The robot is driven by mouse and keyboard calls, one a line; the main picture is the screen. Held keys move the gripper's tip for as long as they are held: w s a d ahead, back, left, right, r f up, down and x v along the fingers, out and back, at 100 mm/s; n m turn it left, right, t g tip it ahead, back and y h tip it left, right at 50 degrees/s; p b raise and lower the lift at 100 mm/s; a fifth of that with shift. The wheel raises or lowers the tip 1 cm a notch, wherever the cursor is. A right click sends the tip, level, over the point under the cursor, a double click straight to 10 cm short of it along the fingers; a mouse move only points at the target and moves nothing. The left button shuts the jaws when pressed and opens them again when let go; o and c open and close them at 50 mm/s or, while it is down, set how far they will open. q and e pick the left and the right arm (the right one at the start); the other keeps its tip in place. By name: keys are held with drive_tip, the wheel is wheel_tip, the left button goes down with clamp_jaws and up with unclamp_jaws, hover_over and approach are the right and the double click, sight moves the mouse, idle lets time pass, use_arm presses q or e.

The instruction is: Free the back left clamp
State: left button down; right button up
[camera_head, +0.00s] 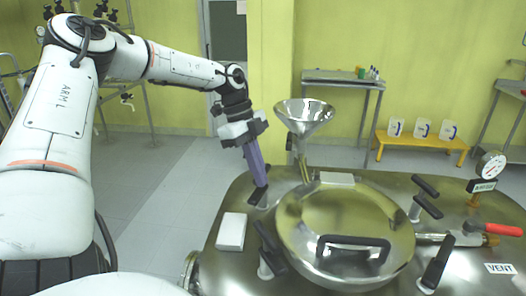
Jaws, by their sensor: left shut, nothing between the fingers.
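The reactor lid (345,215) is a round, shiny metal cover with a black bar handle (353,240) across its front. At its back left is a clamp with a short black handle (258,197), partly hidden by my left gripper. My left gripper (262,182) has purple fingers, shut and empty, pointing down with the tips at or just above that handle. I cannot tell whether they touch. Another black-handled clamp (268,238) stands at the lid's front left. More black clamp handles stand to the right of the lid (425,186) and at its front right (437,262). My right gripper is out of view.
A metal funnel (304,117) rises just right of my left gripper. A white block (231,231) lies on the reactor top at left. A gauge (491,166) and a red-handled valve (504,229) stand at right. A side table (343,79) and yellow bench (421,142) are behind.

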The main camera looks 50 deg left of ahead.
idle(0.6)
use_arm(q)
drive_tip(key=w+d+r, duration=0.1)
drive_tip(key=d+r, duration=0.1)
drive_tip(key=d, duration=0.1)
wheel_tip(320, 180, up, 8)
hover_over(261, 196)
drive_tip(key=shift+r, duration=0.1)
